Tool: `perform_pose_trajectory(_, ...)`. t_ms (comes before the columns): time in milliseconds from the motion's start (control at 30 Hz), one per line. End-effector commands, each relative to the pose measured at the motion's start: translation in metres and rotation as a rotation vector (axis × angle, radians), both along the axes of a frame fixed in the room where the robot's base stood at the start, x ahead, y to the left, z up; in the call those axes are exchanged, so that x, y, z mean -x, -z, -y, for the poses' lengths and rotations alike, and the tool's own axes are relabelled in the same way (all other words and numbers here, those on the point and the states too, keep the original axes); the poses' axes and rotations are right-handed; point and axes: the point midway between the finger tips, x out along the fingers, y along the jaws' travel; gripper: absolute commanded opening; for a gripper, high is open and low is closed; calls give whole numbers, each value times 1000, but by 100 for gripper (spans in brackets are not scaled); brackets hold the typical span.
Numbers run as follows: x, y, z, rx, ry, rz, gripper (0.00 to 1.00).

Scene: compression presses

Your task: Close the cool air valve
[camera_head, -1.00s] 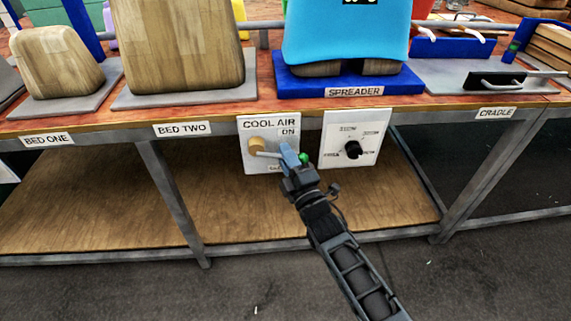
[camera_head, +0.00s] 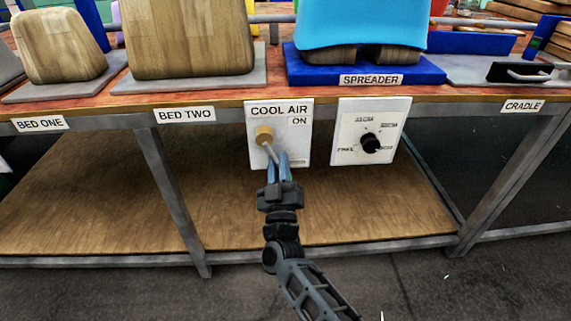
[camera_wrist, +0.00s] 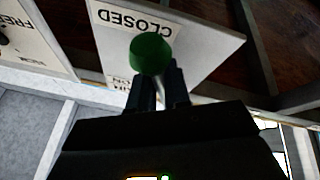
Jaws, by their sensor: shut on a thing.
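The cool air valve is on a white panel (camera_head: 302,140) lettered COOL AIR and ON, below the table edge. Its round brass hub (camera_head: 264,134) carries a thin lever (camera_head: 271,151) that slants down and to the right. My gripper (camera_head: 284,160) is at the panel's lower part, with its blue fingers shut on the lever. An upside-down CLOSED label (camera_wrist: 150,25) is close to the knob there. My fingers hide part of the lever.
A second white panel with a black dial (camera_head: 370,143) is just right of the valve. The table edge (camera_head: 220,104) overhangs both. A wooden lower shelf (camera_head: 110,215) and metal table legs (camera_head: 175,190) are below. The floor in front is clear.

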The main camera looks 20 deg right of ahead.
Motion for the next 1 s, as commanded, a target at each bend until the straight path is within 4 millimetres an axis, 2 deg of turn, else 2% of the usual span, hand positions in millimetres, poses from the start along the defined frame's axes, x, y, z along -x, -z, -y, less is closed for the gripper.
perform_pose_trajectory(200,-4,6,-14,-176,-3,53,0)
perform_pose_trajectory(500,-8,8,-25,-340,0,107,0)
perform_pose_trajectory(1000,-10,7,-30,-414,-1,133,0)
